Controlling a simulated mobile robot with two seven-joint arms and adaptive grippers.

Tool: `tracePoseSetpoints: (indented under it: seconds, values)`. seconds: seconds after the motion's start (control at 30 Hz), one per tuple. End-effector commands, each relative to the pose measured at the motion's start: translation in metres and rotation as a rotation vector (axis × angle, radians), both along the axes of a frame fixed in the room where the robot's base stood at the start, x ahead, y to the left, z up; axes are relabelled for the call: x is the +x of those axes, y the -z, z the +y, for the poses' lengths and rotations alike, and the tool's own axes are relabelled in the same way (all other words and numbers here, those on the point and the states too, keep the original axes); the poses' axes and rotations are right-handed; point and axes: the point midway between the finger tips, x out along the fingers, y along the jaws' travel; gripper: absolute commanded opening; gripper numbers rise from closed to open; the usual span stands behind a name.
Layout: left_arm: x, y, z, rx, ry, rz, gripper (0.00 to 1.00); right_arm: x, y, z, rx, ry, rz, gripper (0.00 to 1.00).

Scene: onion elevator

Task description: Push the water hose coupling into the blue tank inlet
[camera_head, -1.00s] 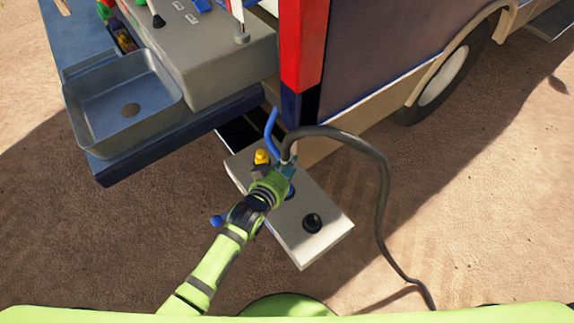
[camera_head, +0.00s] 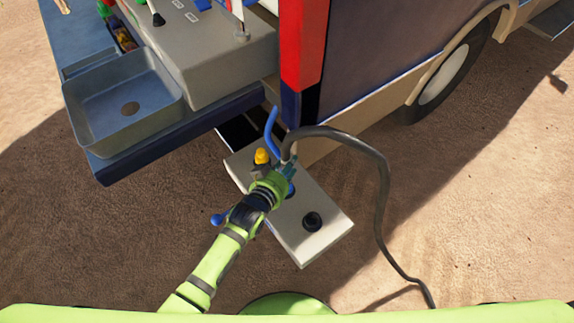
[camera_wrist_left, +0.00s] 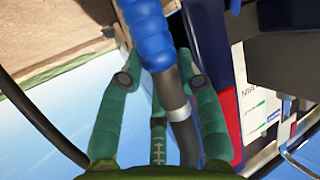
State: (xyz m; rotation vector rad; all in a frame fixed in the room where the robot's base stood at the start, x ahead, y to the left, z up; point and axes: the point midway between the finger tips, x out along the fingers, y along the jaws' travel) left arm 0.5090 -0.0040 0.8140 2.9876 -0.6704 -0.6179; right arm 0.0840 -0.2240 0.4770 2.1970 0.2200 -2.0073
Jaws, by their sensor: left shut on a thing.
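My left gripper (camera_head: 286,170) is shut on the end of the grey water hose (camera_head: 382,190), over the pale grey panel box. In the left wrist view, the gripper (camera_wrist_left: 157,65) has its green fingers around the grey hose (camera_wrist_left: 172,92), which has a silver band and runs into a blue ribbed piece, seemingly the coupling (camera_wrist_left: 147,30). A blue ring, seemingly the tank inlet (camera_head: 291,193), shows on the panel beside the gripper, partly hidden. Whether the coupling touches it cannot be told. The right gripper is out of view.
The panel box (camera_head: 325,245) also carries a yellow fitting (camera_head: 261,156) and a black round cap (camera_head: 312,222). A blue curved tube (camera_head: 271,130) stands behind the gripper. The vehicle (camera_head: 385,50) and a sink counter (camera_head: 125,108) bound the back. Sandy ground (camera_head: 480,220) lies open at right.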

Motion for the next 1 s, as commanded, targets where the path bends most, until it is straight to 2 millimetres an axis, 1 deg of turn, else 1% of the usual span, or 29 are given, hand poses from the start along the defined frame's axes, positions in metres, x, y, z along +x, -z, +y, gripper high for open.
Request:
tracePoseSetpoints:
  seconds: [0.23, 0.73, 1.0]
  values:
    - [0.001, 0.007, 0.0, -0.002, 0.0, -0.004, 0.0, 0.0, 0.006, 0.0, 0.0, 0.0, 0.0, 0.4]
    - [0.001, 0.01, 0.0, -0.002, 0.0, -0.004, 0.0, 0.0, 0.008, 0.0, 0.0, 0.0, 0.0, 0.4]
    - [0.001, 0.017, 0.0, -0.002, 0.0, -0.004, 0.0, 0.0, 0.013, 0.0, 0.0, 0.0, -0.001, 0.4]
